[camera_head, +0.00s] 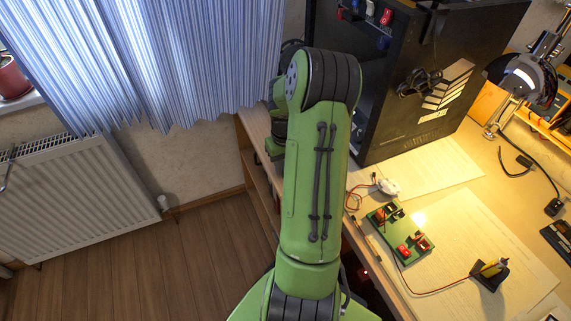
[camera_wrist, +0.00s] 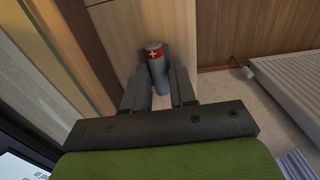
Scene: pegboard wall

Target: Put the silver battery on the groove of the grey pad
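In the wrist view, a silver battery (camera_wrist: 160,74) with a red end and a white cross mark stands between the two dark fingers of my gripper (camera_wrist: 160,82). The fingers lie close along both sides of it and look shut on it. The battery is tilted a little in the picture, with light wood panels behind it. In the head view my green arm hides the fingers and the battery. I cannot clearly make out a grey pad with a groove in either view.
The desk (camera_head: 468,166) at the right holds a green circuit board (camera_head: 388,214) with red parts, papers, wires and a dark holder (camera_head: 489,276) with a yellow piece. A black computer case (camera_head: 395,118) stands behind. A radiator (camera_head: 75,192) is at left, with open floor before it.

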